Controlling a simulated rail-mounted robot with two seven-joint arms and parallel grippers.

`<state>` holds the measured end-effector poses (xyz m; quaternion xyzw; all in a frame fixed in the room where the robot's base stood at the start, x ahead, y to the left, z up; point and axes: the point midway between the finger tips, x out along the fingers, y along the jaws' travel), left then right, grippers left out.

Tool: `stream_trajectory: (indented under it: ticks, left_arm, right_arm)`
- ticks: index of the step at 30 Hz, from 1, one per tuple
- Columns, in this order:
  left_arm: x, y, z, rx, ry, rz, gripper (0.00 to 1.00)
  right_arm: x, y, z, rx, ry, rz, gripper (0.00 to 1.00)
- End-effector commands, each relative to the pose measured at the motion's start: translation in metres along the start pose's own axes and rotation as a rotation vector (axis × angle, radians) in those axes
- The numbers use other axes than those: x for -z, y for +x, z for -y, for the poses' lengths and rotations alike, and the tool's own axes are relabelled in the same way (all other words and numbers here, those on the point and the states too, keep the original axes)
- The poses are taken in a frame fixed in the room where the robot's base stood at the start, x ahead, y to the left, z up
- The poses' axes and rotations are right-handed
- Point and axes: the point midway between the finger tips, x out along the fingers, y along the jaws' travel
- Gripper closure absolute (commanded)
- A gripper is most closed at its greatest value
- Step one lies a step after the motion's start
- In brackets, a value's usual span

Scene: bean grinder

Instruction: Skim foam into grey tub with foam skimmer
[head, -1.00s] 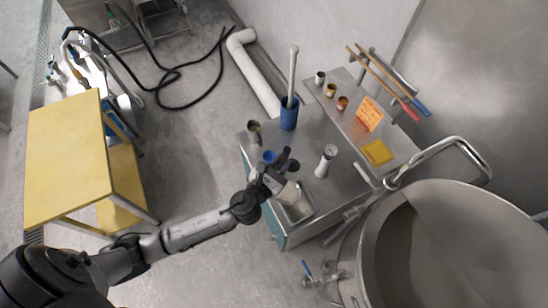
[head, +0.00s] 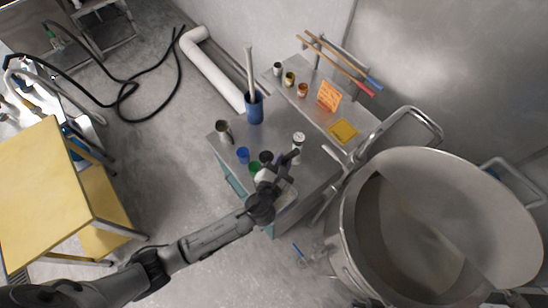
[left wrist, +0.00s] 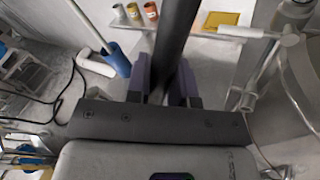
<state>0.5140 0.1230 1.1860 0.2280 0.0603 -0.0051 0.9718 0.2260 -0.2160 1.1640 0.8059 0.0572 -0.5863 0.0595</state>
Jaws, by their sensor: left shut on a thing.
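My left gripper (head: 280,166) is over the front of the steel bench. In the left wrist view its fingers (left wrist: 163,82) are shut on a dark straight handle (left wrist: 177,30), probably the foam skimmer's. The handle runs up out of that picture, and I cannot see a skimmer head. A shallow grey metal tub (head: 290,193) sits at the bench front, partly hidden by my gripper. A large open steel kettle (head: 353,215) stands to the right. I cannot make out foam in it. My right gripper is not in view.
The bench holds a blue holder (head: 255,110) with a white rod, a blue cup (head: 243,155), a green cup (head: 255,168), a white shaker (head: 298,146) and a yellow tray (head: 342,131). A yellow table (head: 45,190) is at left.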

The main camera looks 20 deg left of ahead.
Motion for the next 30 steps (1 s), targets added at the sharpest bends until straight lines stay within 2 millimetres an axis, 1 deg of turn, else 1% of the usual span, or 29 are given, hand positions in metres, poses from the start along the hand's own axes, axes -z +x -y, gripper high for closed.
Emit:
stream_trajectory:
  ticks: [1,15,30]
  left_arm:
    - [-0.004,0.002,0.004,0.001,0.014,-0.003,1.0]
    - [-0.009,0.013,0.042,0.002,0.155,-0.044,1.0]
    - [-0.014,0.026,0.083,0.005,0.304,-0.09,1.0]
  right_arm:
    - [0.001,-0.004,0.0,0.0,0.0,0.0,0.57]
    - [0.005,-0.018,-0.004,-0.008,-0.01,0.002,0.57]
    - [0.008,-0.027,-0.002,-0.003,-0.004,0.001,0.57]
